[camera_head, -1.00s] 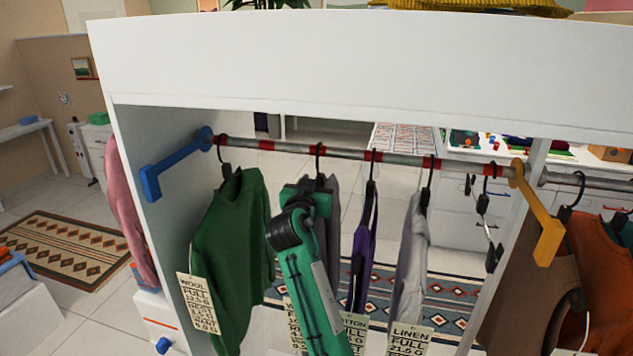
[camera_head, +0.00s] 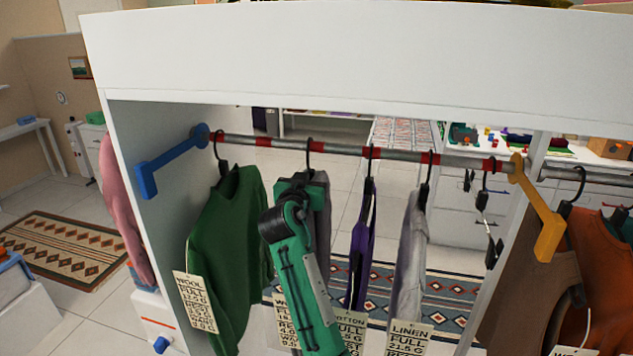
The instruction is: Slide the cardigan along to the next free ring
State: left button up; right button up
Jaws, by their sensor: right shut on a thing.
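A grey garment (camera_head: 322,210) hangs second from the left on the rail, its hook (camera_head: 309,148) at a red ring (camera_head: 316,147). I take it for the cardigan, but its shape is mostly hidden behind my right arm. My right gripper (camera_head: 302,187) is shut on the top of this garment or its hanger, just below the rail; its fingertips are hard to make out. A bare red ring (camera_head: 262,141) lies to the left, between this hook and the green garment's hook. My left gripper is not in view.
The rail (camera_head: 340,150) runs between a blue bracket (camera_head: 170,165) and a yellow bracket (camera_head: 540,215). A green garment (camera_head: 228,225) hangs to the left. A purple garment (camera_head: 362,235) and a pale grey one (camera_head: 410,245) hang close to the right. A clip hanger (camera_head: 487,205) is empty.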

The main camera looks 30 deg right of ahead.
jog(key=w+a+b, duration=0.5)
jog(key=w+a, duration=0.2)
jog(key=shift+w+b, duration=0.3)
jog(key=shift+w, duration=0.1)
jog(key=o, duration=0.9)
jog(key=shift+w, duration=0.15)
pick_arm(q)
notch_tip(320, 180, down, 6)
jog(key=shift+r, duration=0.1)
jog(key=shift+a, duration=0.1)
pick_arm(e)
jog(key=shift+f, duration=0.2)
